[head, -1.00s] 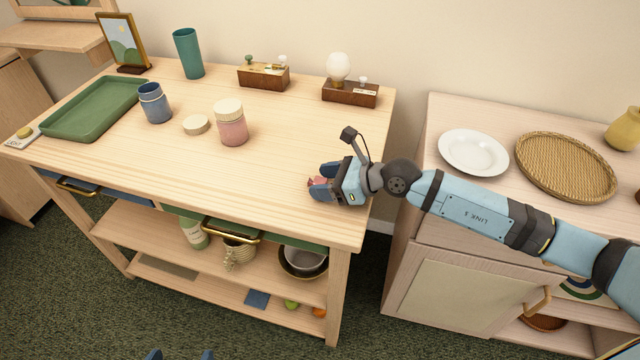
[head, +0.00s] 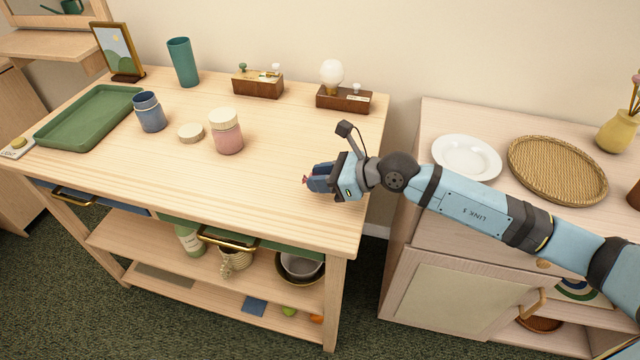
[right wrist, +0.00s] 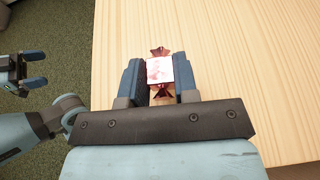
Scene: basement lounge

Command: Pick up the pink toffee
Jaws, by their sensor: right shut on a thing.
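The pink toffee (right wrist: 160,70) has a pale pink middle and dark red twisted ends. In the right wrist view it lies between the two blue fingers of my right gripper (right wrist: 159,82). In the head view only a small pink tip of the toffee (head: 305,179) shows past the fingers. My right gripper (head: 319,178) is shut on it at the right front part of the wooden table (head: 270,200). I cannot tell whether the toffee still touches the tabletop. My left gripper (right wrist: 38,69) shows at the left edge of the right wrist view, fingers apart and empty, over the floor.
A pink jar (head: 227,140), a round lid (head: 190,132), a blue jar (head: 149,112) and a green tray (head: 90,116) stand to the left. A wooden block with a bulb (head: 343,98) is behind. A cabinet with a white plate (head: 466,157) stands right. The table's front middle is clear.

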